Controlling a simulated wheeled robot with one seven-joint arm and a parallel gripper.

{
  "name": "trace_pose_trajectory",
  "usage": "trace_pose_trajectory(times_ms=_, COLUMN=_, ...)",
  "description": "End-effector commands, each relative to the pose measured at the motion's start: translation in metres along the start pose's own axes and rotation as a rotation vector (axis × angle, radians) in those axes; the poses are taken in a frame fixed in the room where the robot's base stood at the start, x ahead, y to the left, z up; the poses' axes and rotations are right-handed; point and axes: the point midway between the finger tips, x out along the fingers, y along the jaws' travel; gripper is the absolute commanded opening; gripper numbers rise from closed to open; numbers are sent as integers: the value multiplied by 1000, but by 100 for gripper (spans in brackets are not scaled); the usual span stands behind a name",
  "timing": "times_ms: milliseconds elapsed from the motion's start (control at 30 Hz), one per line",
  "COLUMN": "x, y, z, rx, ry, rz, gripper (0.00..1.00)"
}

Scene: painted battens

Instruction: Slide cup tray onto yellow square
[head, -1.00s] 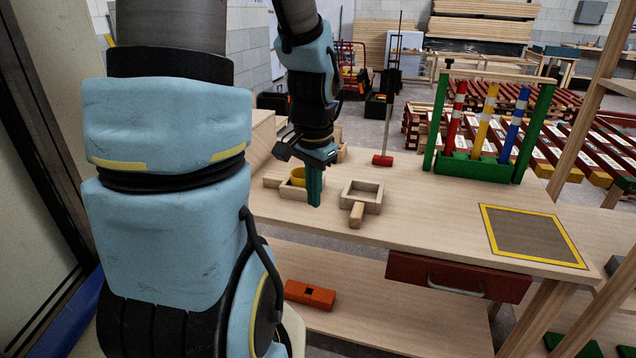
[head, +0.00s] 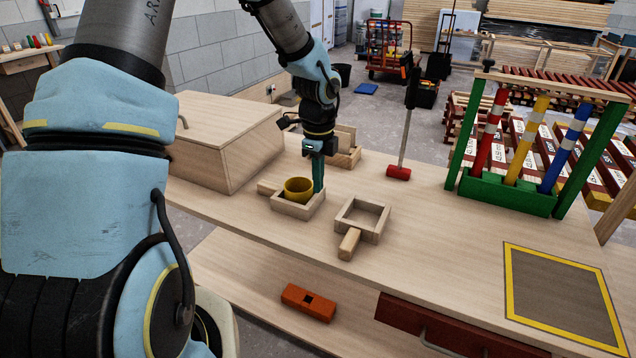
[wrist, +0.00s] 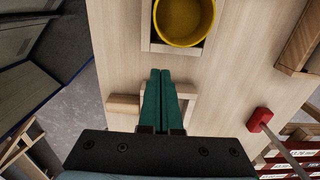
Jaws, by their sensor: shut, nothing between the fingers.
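The cup tray (head: 292,211) is a small square wooden tray with a handle pointing left, and a yellow cup (head: 298,190) stands in it. In the wrist view the tray (wrist: 146,30) and yellow cup (wrist: 184,20) are cut off at the top. My gripper (head: 318,189) is shut and empty, its green fingers pointing down at the tray's right side. In the wrist view my gripper (wrist: 160,73) sits just off the tray's wall; I cannot tell whether it touches. The yellow square (head: 560,292), a brown patch with a yellow border, lies bare at the right.
An empty wooden tray (head: 374,236) with a handle toward the front stands right of the cup tray. A red mallet (head: 398,173) stands behind, a green rack (head: 508,191) with coloured posts at back right, a wooden box (head: 226,143) at left. Bare tabletop lies before the yellow square.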

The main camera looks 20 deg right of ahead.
Motion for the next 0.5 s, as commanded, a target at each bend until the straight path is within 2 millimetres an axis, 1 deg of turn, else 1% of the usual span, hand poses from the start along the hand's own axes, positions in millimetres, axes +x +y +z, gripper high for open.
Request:
trace_pose_trajectory(times_ms=200, x=44, y=2, z=-1, rx=0, ry=2, rz=6, gripper=0)
trace_pose_trajectory(times_ms=367, x=76, y=2, z=-1, rx=0, ry=1, rz=5, gripper=0)
trace_pose_trajectory(times_ms=400, x=81, y=1, z=-3, rx=1, ry=1, rz=4, gripper=0)
trace_pose_trajectory(times_ms=433, x=77, y=0, z=-10, rx=4, ry=1, rz=1, gripper=0)
trace_pose_trajectory(times_ms=500, x=76, y=0, z=-21, rx=3, ry=0, rz=0, gripper=0)
